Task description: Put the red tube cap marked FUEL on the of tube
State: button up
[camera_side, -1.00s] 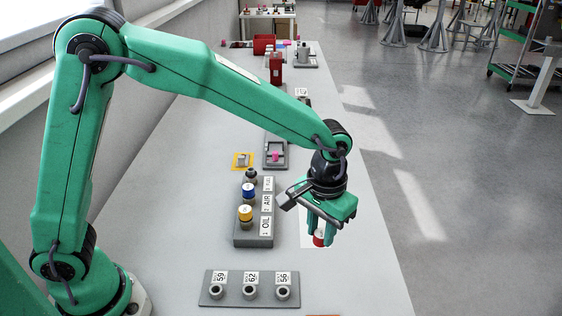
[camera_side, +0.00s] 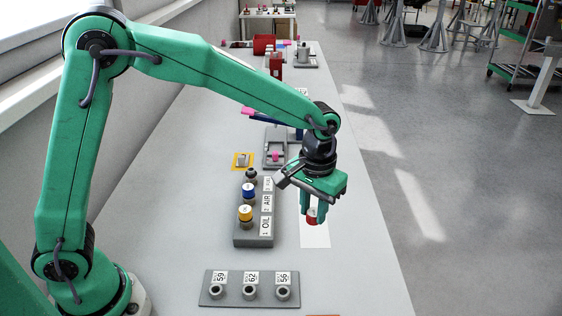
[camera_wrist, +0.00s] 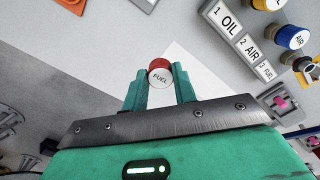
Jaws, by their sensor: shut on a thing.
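The red cap marked FUEL (camera_wrist: 159,74) is between the fingertips of my gripper (camera_side: 311,216), which is shut on it. In the side view the red cap (camera_side: 312,216) is held above the white sheet (camera_side: 315,236). The grey tube block (camera_side: 253,238) stands to the left of my gripper, with labels 1 OIL, 2 AIR and 3 FUEL. A yellow cap (camera_side: 245,213) sits at OIL and a blue cap (camera_side: 249,190) at AIR. The dark tube end (camera_side: 251,174) at the FUEL position has no cap on it.
A grey plate (camera_side: 234,302) with three dark fittings marked 59, 62 and 56 lies in front. Behind the block are an orange square (camera_side: 242,161) and a grey tray (camera_side: 276,161) with a pink piece.

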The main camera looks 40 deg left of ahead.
jog(key=w+a+r+n, duration=0.2)
jog(key=a, duration=1.1)
jog(key=w+a+r+n, duration=0.1)
jog(key=w+a+n, duration=0.2)
jog(key=a, duration=1.1)
jog(key=shift+r, duration=0.35)
jog(key=shift+w, duration=0.1)
send_over(251, 170)
jog(key=shift+a+f, duration=0.1)
jog(key=shift+f, duration=2.8)
jog(key=shift+f, duration=1.2)
jog(key=o, duration=1.4)
jog(key=shift+r, duration=0.15)
jog(key=shift+r, duration=3.35)
